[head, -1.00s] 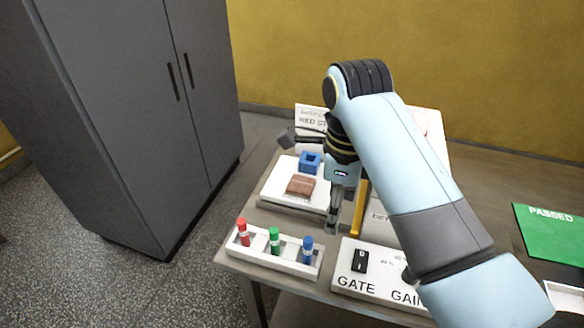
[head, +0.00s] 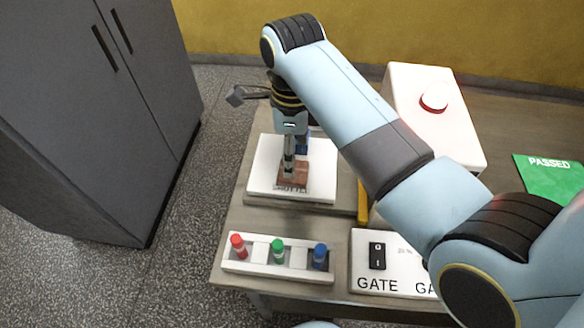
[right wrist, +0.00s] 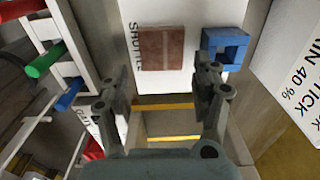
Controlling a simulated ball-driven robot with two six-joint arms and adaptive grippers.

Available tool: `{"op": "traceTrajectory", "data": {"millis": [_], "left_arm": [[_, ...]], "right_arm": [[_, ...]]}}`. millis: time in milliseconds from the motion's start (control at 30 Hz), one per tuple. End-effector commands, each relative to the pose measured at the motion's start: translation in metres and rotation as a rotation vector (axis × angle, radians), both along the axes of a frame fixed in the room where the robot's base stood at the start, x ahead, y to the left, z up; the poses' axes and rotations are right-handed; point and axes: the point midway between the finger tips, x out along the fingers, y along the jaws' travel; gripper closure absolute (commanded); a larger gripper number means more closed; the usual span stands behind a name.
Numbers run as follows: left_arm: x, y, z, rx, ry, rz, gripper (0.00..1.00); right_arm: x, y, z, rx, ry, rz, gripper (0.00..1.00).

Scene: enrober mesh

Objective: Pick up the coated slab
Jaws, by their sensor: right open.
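The coated slab (head: 298,183) is a flat reddish-brown block on the white shuttle plate (head: 262,178). My right gripper (head: 288,173) points down over the slab and hides part of it in the head view. In the right wrist view the slab (right wrist: 160,48) lies beyond the fingertips, and the right gripper (right wrist: 160,75) is open with nothing between its fingers. I cannot tell the exact height of the fingertips above the plate. My left gripper is not in view.
A blue open block (right wrist: 225,47) sits close beside the slab on the plate. A white rack (head: 290,273) with red, green and blue pegs stands in front.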

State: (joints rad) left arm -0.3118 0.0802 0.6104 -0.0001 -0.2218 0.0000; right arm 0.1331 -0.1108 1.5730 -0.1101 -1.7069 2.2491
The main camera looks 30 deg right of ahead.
Motion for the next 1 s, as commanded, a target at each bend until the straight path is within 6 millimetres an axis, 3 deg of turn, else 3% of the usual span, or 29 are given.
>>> {"op": "traceTrajectory", "data": {"millis": [400,700,1000], "left_arm": [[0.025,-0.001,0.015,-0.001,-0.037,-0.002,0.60],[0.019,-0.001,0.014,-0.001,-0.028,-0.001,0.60],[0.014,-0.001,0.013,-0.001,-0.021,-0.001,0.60]], "right_arm": [[0.000,-0.003,-0.050,-0.001,0.002,-0.001,0.35],[0.000,-0.002,-0.056,-0.001,-0.001,-0.001,0.36],[0.000,-0.002,-0.056,-0.001,-0.001,-0.001,0.75]]}}
